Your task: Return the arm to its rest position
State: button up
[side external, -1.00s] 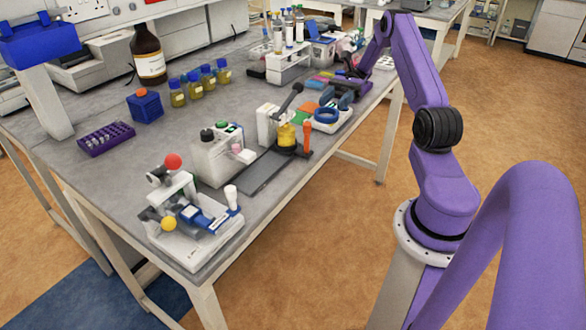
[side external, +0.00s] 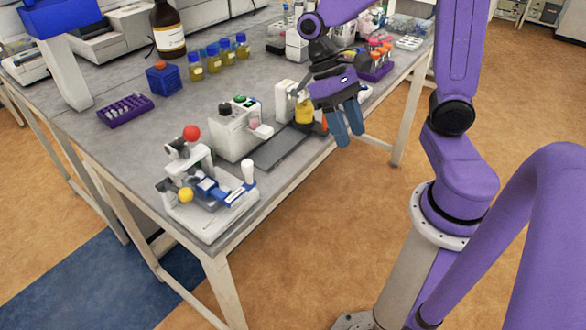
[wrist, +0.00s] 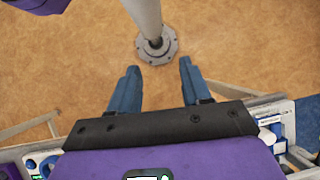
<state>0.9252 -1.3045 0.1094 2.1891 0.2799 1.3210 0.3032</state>
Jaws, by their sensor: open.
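My gripper (side external: 347,122) is raised at the bench's right front edge in the side view, its blue fingers pointing down. In the wrist view my gripper (wrist: 156,85) has its two blue fingers apart, with nothing between them. Below them show the brown floor (wrist: 70,85) and the foot of my own stand. The arm is folded back towards its stand, and the gripper touches nothing that I can see.
The grey bench (side external: 190,112) carries a white device with a red ball (side external: 191,133), a purple tube rack (side external: 125,110), several yellow bottles (side external: 226,53), a brown bottle (side external: 167,30) and a purple rack (side external: 376,70) behind the gripper. The floor (side external: 300,235) before the bench is clear.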

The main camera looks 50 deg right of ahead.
jog(key=s+a+n+t, duration=0.4)
jog(key=s+n+t, duration=0.2)
jog(key=n, duration=0.7)
jog(key=shift+s+f+h, duration=0.25)
jog(key=shift+s+h, duration=0.05)
jog(key=shift+s, duration=0.4)
